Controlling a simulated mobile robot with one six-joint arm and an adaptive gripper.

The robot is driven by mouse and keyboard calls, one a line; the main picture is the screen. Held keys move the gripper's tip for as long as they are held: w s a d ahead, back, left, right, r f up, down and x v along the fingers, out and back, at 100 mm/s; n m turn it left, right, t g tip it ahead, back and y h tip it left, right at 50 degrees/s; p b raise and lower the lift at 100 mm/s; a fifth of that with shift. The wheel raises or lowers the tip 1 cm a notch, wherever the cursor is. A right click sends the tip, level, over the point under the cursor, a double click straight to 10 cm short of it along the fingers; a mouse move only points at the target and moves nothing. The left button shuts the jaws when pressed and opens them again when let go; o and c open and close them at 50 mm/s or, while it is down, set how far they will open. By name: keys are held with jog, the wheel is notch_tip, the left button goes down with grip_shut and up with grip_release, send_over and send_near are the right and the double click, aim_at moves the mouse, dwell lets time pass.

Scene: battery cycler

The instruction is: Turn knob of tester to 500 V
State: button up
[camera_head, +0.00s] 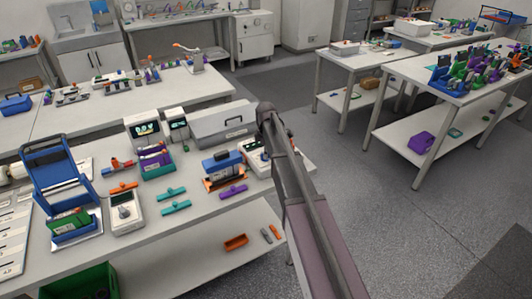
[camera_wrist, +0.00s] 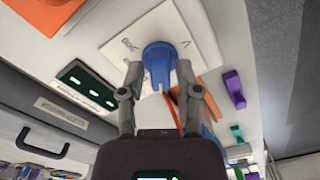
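The tester's knob (camera_wrist: 160,57) is blue and sits on a white face plate (camera_wrist: 199,27) in the wrist view. Dark markings are printed beside it, a number that looks like 500 on the left and a V on the right. My gripper (camera_wrist: 160,72) has one finger on each side of the knob, with the tips apart and close to its sides. I cannot tell whether they touch it. Which mark the knob points at is not clear. In the head view the white tester (camera_head: 253,160) stands near the bench's right end, partly hidden by my arm.
A blue and orange device (camera_head: 222,168) stands left of the tester in the head view, with a purple piece (camera_head: 233,191) in front. The floor right of the bench is clear.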

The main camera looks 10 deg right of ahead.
grip_shut()
jog(key=shift+m, duration=0.4)
jog(key=m, duration=0.5)
jog(key=shift+s, duration=0.1)
jog(key=m, duration=0.5)
jog(key=shift+a+m, duration=0.1)
jog(key=shift+m, duration=0.2)
jog(key=m, duration=0.6)
jog(key=shift+s+a, duration=0.1)
jog(key=m, duration=0.6)
jog(key=shift+a+m, duration=0.1)
jog(key=shift+m, duration=0.2)
